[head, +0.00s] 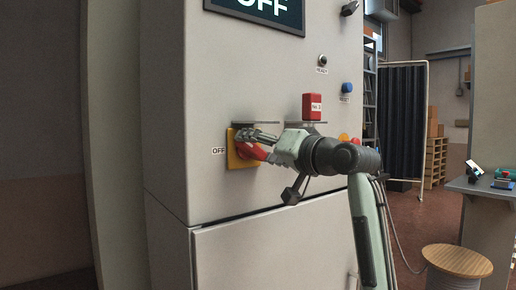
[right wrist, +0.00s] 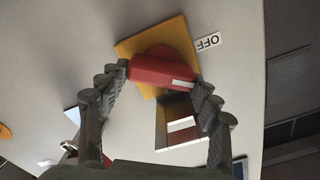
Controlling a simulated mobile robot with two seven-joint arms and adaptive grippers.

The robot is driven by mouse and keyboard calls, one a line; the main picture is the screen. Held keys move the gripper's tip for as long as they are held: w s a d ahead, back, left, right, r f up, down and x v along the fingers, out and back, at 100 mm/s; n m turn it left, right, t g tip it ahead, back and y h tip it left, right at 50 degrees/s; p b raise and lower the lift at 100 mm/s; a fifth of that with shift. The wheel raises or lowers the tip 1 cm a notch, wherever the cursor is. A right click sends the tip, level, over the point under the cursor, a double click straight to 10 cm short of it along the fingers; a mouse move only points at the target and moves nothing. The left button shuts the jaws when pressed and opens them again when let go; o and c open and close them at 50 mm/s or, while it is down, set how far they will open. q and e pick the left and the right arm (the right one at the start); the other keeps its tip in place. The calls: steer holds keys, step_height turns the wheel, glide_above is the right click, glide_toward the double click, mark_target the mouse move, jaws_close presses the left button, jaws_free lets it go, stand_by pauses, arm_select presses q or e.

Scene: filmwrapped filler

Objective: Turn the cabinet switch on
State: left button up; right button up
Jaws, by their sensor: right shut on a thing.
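The cabinet switch has a red handle (head: 257,153) on a yellow square plate (head: 233,158) on the grey cabinet (head: 165,120). In the right wrist view the red handle (right wrist: 160,73) has a white mark near its right end, and the yellow plate (right wrist: 135,47) is behind it. An OFF label (head: 218,151) is left of the plate. The display (head: 285,16) at the top reads OFF. My right gripper (right wrist: 163,77) is shut on the red handle, with one finger at each end; in the head view it partly hides the switch. My left gripper is not in view.
A red box (head: 312,106) sits on a small ledge just above my right wrist. A black button (head: 322,60) and a blue button (head: 347,88) are above right. A round wooden-topped stool or spool (head: 457,261) and a side table (head: 480,187) stand to the right.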

steer(key=o, duration=1.1)
steer(key=v, duration=1.2)
